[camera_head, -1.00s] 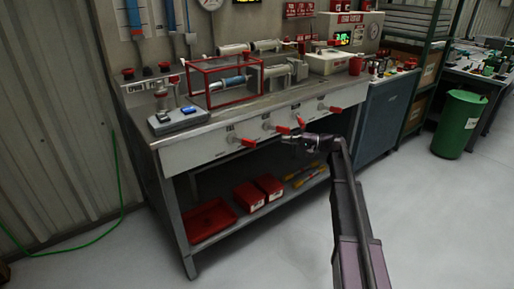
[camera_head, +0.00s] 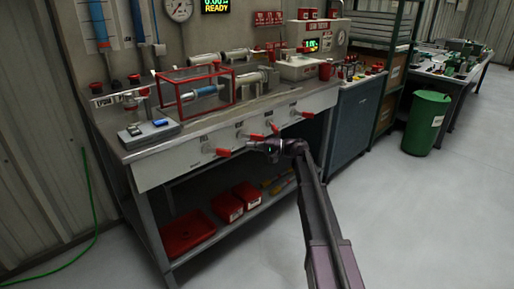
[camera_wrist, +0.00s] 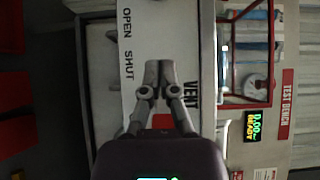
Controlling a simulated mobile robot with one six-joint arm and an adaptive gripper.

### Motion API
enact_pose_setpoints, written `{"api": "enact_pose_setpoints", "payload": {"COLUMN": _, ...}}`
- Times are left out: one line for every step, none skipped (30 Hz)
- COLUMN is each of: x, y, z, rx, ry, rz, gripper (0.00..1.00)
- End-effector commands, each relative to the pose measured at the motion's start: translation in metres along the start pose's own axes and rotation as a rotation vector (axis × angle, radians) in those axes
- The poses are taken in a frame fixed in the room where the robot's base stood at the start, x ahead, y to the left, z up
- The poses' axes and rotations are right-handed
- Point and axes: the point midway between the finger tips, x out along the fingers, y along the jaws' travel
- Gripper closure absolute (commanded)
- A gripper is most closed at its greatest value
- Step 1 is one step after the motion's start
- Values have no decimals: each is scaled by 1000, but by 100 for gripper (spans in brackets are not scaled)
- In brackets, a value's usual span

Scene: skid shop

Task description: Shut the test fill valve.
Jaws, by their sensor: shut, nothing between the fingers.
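The bench front panel (camera_head: 165,166) carries several valves with red handles: a left one (camera_head: 222,151), two middle ones (camera_head: 256,137) and (camera_head: 275,128), and a right one (camera_head: 308,114). Their labels are too small to read in the head view, so I cannot tell which is the test fill valve. My gripper (camera_head: 262,147) is just in front of the panel, beside the middle handles. In the wrist view my gripper (camera_wrist: 158,68) is shut and empty over the panel (camera_wrist: 135,50), beside the word VENT. OPEN and SHUT are printed nearby. A red patch, probably a handle, shows partly behind the fingers.
A red-framed cage (camera_head: 190,92) and a grey device (camera_head: 150,129) stand on the bench top. Red bins (camera_head: 188,233) sit on the lower shelf. A green waste bin (camera_head: 427,122) stands at right. The floor in front is clear.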

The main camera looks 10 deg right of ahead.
Motion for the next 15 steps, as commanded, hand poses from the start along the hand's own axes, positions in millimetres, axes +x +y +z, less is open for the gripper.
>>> {"api": "enact_pose_setpoints", "payload": {"x": 10, "y": 0, "z": 0, "rx": 0, "ry": -3, "rz": 0, "gripper": 100}}
{"api": "enact_pose_setpoints", "payload": {"x": 14, "y": 0, "z": 0, "rx": 0, "ry": -2, "rz": 0, "gripper": 100}}
{"api": "enact_pose_setpoints", "payload": {"x": 20, "y": 0, "z": 0, "rx": 0, "ry": -1, "rz": 0, "gripper": 100}}
{"api": "enact_pose_setpoints", "payload": {"x": 25, "y": 0, "z": 0, "rx": 0, "ry": -2, "rz": 0, "gripper": 100}}
{"api": "enact_pose_setpoints", "payload": {"x": 29, "y": 0, "z": 0, "rx": 0, "ry": -2, "rz": 0, "gripper": 100}}
{"api": "enact_pose_setpoints", "payload": {"x": 36, "y": 0, "z": 0, "rx": 0, "ry": -3, "rz": 0, "gripper": 100}}
{"api": "enact_pose_setpoints", "payload": {"x": 40, "y": 0, "z": 0, "rx": 0, "ry": -2, "rz": 0, "gripper": 100}}
{"api": "enact_pose_setpoints", "payload": {"x": 45, "y": 0, "z": 0, "rx": 0, "ry": -1, "rz": 0, "gripper": 100}}
{"api": "enact_pose_setpoints", "payload": {"x": 51, "y": 0, "z": 0, "rx": 0, "ry": -2, "rz": 0, "gripper": 100}}
{"api": "enact_pose_setpoints", "payload": {"x": 56, "y": 0, "z": 0, "rx": 0, "ry": -2, "rz": 0, "gripper": 100}}
{"api": "enact_pose_setpoints", "payload": {"x": 60, "y": 0, "z": 0, "rx": 0, "ry": -2, "rz": 0, "gripper": 100}}
{"api": "enact_pose_setpoints", "payload": {"x": 62, "y": 0, "z": 6, "rx": 0, "ry": -1, "rz": 0, "gripper": 100}}
{"api": "enact_pose_setpoints", "payload": {"x": 62, "y": 0, "z": 12, "rx": 0, "ry": 0, "rz": 0, "gripper": 100}}
{"api": "enact_pose_setpoints", "payload": {"x": 63, "y": 0, "z": 16, "rx": 0, "ry": 0, "rz": 0, "gripper": 100}}
{"api": "enact_pose_setpoints", "payload": {"x": 64, "y": 0, "z": 21, "rx": 0, "ry": 0, "rz": 0, "gripper": 100}}
